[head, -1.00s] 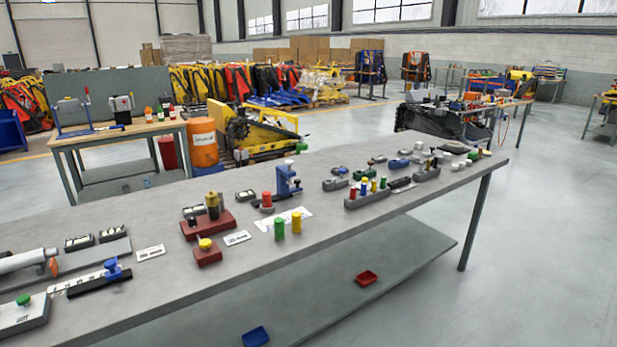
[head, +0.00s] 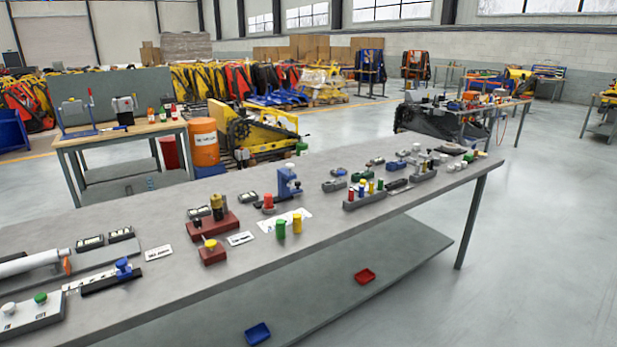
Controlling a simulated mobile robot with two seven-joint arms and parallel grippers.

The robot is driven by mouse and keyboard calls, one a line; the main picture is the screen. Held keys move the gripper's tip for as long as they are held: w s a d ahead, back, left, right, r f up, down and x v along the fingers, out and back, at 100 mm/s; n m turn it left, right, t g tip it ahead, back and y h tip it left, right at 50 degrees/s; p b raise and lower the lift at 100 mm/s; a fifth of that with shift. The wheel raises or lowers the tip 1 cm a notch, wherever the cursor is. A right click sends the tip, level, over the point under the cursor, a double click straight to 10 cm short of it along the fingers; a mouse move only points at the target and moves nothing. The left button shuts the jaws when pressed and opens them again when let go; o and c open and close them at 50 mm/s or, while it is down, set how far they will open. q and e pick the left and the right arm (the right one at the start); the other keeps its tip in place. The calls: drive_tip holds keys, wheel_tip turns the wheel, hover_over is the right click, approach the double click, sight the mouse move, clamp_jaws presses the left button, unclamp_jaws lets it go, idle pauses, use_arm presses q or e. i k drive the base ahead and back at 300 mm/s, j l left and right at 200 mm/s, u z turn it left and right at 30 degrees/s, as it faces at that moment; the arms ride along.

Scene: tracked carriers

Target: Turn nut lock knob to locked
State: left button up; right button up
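No label reading nut lock can be made out, so I cannot tell for certain which knob it is. A small dark red block (head: 212,257) with a yellow knob (head: 210,244) on top stands near the front edge of the long grey bench. Behind it a larger dark red base (head: 213,228) carries a brass and black fitting (head: 217,207). A white label card (head: 240,239) lies to the right of the small block; its print is too small to read. The yellow knob's setting cannot be read. Neither of my grippers shows.
The grey bench (head: 150,290) runs from lower left to upper right. A blue fixture (head: 288,182), green cylinder (head: 281,229) and yellow cylinder (head: 297,223) stand right of the red blocks. A grey box with a green button (head: 40,298) is at lower left. Open floor (head: 545,240) lies right.

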sight(198, 222)
drive_tip(key=i+j+u, duration=0.2)
drive_tip(key=i, duration=0.2)
drive_tip(key=i+j+u, duration=0.2)
drive_tip(key=i, duration=0.2)
drive_tip(key=i+j+u, duration=0.1)
drive_tip(key=i+u, duration=0.15)
drive_tip(key=i, duration=0.15)
